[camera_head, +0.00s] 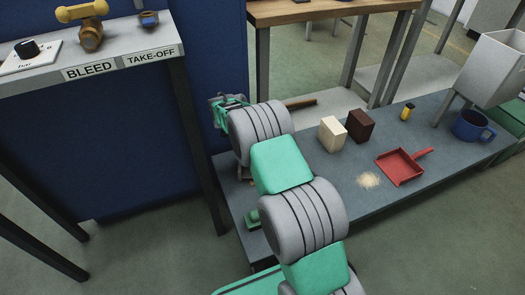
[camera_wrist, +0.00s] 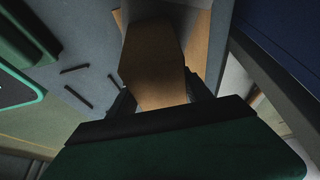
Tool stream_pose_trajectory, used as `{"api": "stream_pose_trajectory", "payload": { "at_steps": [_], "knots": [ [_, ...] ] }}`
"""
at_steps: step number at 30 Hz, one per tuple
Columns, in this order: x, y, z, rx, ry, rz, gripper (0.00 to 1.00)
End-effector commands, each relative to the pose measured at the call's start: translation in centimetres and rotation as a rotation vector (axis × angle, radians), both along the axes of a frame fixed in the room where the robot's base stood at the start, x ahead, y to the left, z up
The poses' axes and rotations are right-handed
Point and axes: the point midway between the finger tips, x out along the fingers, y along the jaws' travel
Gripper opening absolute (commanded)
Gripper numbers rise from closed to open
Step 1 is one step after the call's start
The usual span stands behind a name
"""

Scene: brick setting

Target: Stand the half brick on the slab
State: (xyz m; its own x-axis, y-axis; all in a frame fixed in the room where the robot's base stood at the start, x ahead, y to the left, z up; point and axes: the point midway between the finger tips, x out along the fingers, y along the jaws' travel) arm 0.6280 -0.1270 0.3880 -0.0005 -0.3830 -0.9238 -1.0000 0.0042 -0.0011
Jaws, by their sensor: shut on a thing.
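In the wrist view, a brown-orange block, which looks like the half brick (camera_wrist: 153,62), is between the dark fingers of my gripper (camera_wrist: 158,92). My gripper is shut on it. A lighter tan surface (camera_wrist: 200,45) shows behind and beside the block; it may be the slab, but I cannot tell for sure. I cannot tell whether the block touches it. In the head view my own arm hides the held block, the fingers and most of what lies under them.
On the grey bench (camera_head: 430,165) are a cream block (camera_head: 332,134), a dark brown block (camera_head: 359,125), a red dustpan (camera_head: 400,167), a sandy pile (camera_head: 368,180), a yellow item (camera_head: 407,111) and a blue mug (camera_head: 472,126). A blue panel (camera_head: 100,150) stands left.

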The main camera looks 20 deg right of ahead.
Motion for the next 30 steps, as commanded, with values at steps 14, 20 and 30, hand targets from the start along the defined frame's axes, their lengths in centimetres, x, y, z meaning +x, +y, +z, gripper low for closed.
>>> {"api": "stream_pose_trajectory", "payload": {
  "at_steps": [14,20,30],
  "knots": [
    [0.0,0.0,-0.4,0.000,0.001,0.001,0.80],
    [0.0,0.0,-0.2,0.000,0.001,0.001,0.80],
    [0.0,2.0,5.2,0.001,0.000,0.003,0.80]
  ]
}}
